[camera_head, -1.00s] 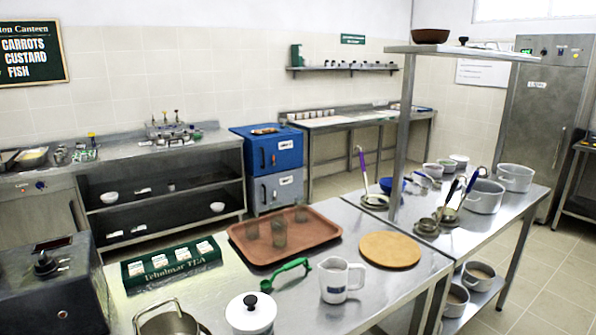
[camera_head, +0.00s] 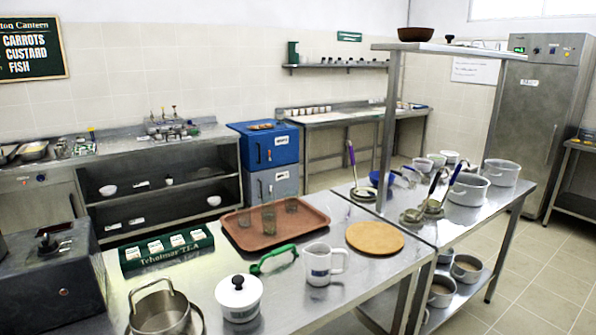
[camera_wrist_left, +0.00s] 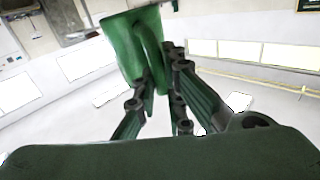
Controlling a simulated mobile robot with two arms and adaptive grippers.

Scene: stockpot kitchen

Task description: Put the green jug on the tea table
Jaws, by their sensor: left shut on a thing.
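The green jug (camera_wrist_left: 128,47) fills the upper middle of the left wrist view. My left gripper (camera_wrist_left: 160,85) is shut on the jug, with its fingers at the handle. Neither the gripper nor the held jug shows in the head view. A steel table (camera_head: 356,280) with a green tea box (camera_head: 165,250) on it stands in the foreground of the head view; I take it to be the tea table. My right gripper is in neither view.
The foreground table also holds a brown tray (camera_head: 235,240) with glasses, a white measuring jug (camera_head: 318,264), a round board (camera_head: 375,238), a white lidded pot (camera_head: 238,298), a steel pot (camera_head: 158,310) and a green-handled item (camera_head: 273,258). Bare steel shows near its right front edge.

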